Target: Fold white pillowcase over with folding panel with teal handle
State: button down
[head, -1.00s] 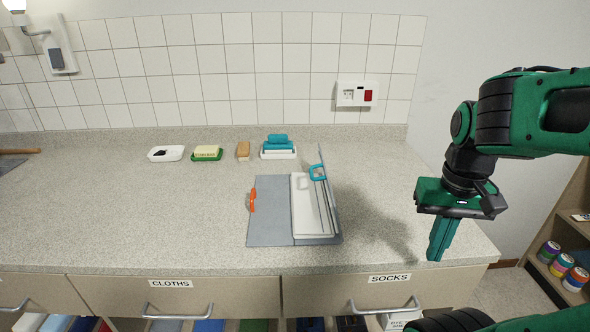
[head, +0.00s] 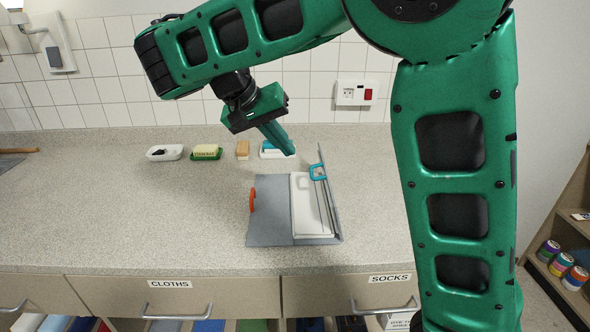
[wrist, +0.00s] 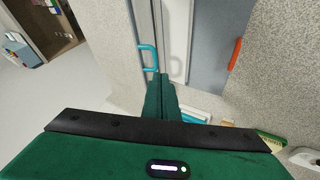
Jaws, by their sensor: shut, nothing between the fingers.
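The folding board (head: 272,225) lies on the counter with its grey left panel flat. Its right panel (head: 330,200) stands raised, nearly upright, and bears the teal handle (head: 318,172). The white pillowcase (head: 308,220) lies flat on the board, left of the raised panel. In the wrist view my shut fingers (wrist: 160,78) appear close to the teal handle (wrist: 149,58) in the picture; the gap's depth is unclear. The pillowcase (wrist: 177,40) shows beyond.
An orange handle (head: 252,200) is on the board's left panel. The counter left of the board is clear. Tiled wall stands behind.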

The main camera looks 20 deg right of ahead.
jog(key=a, duration=0.6)
jog(key=d+f, duration=0.5)
jog(key=w+d+f, duration=0.1)
jog(key=d+f, duration=0.1)
jog(key=d, duration=0.1)
jog(key=shift+d+f, duration=0.2)
jog(key=shift+s+d, duration=0.25)
jog(key=shift+d, duration=0.45)
jog(key=shift+a+r+t, duration=0.1)
jog(key=shift+a+t, duration=0.05)
jog(key=shift+t, duration=0.15)
